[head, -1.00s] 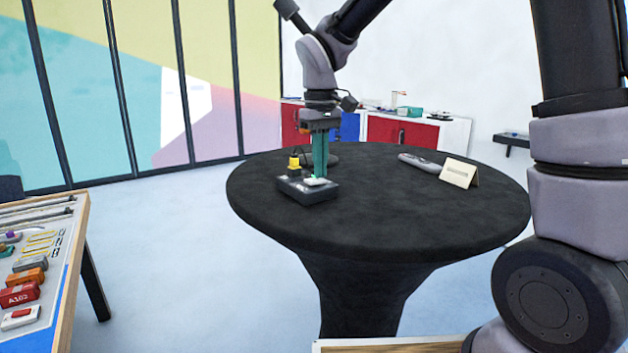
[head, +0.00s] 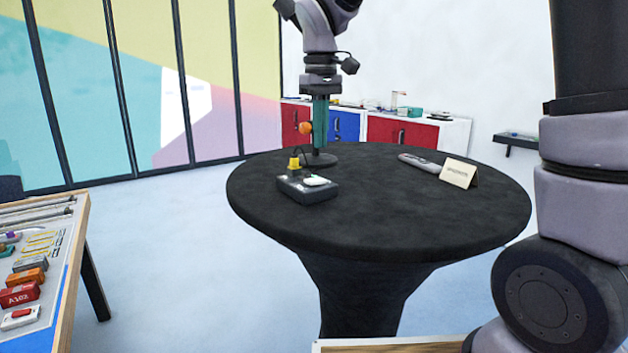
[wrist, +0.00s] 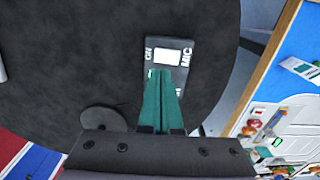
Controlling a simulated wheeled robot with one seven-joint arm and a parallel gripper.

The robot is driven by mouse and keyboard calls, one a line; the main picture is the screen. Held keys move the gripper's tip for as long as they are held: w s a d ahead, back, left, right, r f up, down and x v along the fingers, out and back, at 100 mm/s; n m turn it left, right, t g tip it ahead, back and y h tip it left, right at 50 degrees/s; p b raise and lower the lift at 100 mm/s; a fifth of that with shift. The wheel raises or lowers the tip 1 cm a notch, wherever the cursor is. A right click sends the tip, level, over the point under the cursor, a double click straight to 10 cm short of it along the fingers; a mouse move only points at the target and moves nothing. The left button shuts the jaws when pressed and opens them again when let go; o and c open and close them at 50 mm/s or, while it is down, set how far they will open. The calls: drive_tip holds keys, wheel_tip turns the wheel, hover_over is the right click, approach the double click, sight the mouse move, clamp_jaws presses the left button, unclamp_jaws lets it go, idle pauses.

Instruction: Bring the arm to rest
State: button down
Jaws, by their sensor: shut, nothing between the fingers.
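My gripper (head: 320,146) is shut and empty, its teal fingers pointing straight down. In the head view it hangs above the round black table (head: 420,215), clear of the dark switch box (head: 306,191). The box has a white button on top and a yellow part at its back left corner. In the wrist view the fingers (wrist: 160,74) overlap the near end of the box (wrist: 168,52), whose labels read "ON" and "MIC".
An orange ball (head: 306,128) shows beside the fingers, above a round dark base (head: 318,160). A grey handheld device (head: 420,162) and a folded card (head: 458,173) are at the table's right. A workbench (head: 62,285) with several small parts stands at left.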

drive_tip(key=s+d+r+m+t, duration=0.1)
drive_tip(key=s+d+m+t, duration=0.1)
drive_tip(key=d, duration=0.5)
drive_tip(key=s+d+r+m+t+y, duration=0.1)
drive_tip(key=s+d+r+m+t, duration=0.1)
drive_tip(key=s+d+m, duration=0.3)
drive_tip(key=s+d+r+m+t+y, duration=0.1)
drive_tip(key=s+d+m+t, duration=0.2)
drive_tip(key=d, duration=0.7)
drive_tip(key=shift+s+d+r+m, duration=0.4)
drive_tip(key=shift+s+m, duration=0.1)
drive_tip(key=shift+s, duration=0.6)
